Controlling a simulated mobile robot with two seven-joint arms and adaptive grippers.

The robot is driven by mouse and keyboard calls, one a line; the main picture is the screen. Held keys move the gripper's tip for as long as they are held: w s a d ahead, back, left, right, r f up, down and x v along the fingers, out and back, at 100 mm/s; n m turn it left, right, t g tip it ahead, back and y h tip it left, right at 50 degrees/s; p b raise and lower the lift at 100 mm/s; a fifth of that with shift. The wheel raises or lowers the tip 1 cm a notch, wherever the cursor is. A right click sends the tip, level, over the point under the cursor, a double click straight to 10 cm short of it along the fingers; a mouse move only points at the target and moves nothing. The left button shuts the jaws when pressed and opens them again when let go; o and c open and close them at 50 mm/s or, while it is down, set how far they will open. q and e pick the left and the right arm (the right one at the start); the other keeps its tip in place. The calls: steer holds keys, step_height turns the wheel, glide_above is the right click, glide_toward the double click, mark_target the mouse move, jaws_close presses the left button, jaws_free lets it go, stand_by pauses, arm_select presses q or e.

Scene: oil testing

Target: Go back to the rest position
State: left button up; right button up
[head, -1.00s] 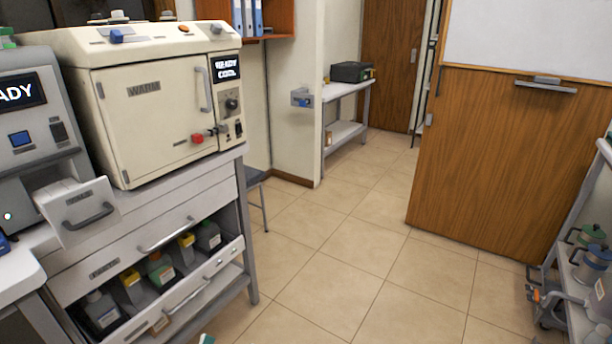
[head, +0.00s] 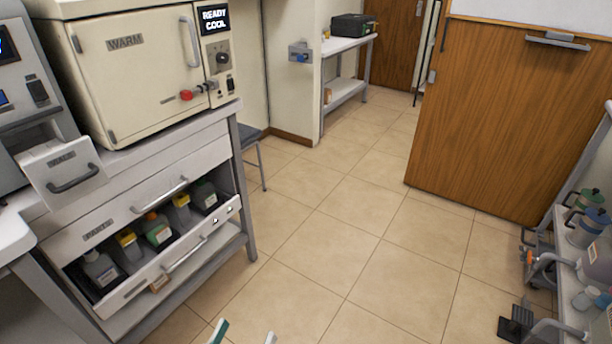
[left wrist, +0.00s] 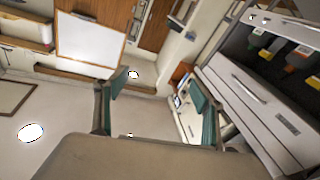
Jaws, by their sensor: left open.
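The tips of my left gripper (head: 244,336) show at the bottom edge of the head view, in front of the floor and to the right of the drawer cabinet. Its two fingers are apart, with nothing between them. The left wrist view shows the same gripper (left wrist: 160,98), its green-padded fingers spread wide and empty. The rest of the left arm is hidden below the head view. My right gripper is not in view.
A cream oven (head: 150,60) stands on a grey cabinet (head: 150,195) whose lower drawer is open, with several bottles inside. A wooden partition (head: 510,130) stands at the right. A shelf cart with cans (head: 585,225) is at the right edge. The tiled floor (head: 340,220) between is clear.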

arm_select(q)
steer(key=s+a+f+m+g+y+p, duration=0.3)
steer(key=s+a+f+g+p, duration=0.4)
steer(key=f, duration=0.3)
steer(key=shift+s+a+f+g+p, duration=0.15)
steer(key=shift+s+a+g+p, duration=0.3)
steer(key=shift+p, duration=0.25)
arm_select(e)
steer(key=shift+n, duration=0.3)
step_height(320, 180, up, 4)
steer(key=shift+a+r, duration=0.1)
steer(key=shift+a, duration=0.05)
arm_select(q)
steer(key=shift+d, duration=0.1)
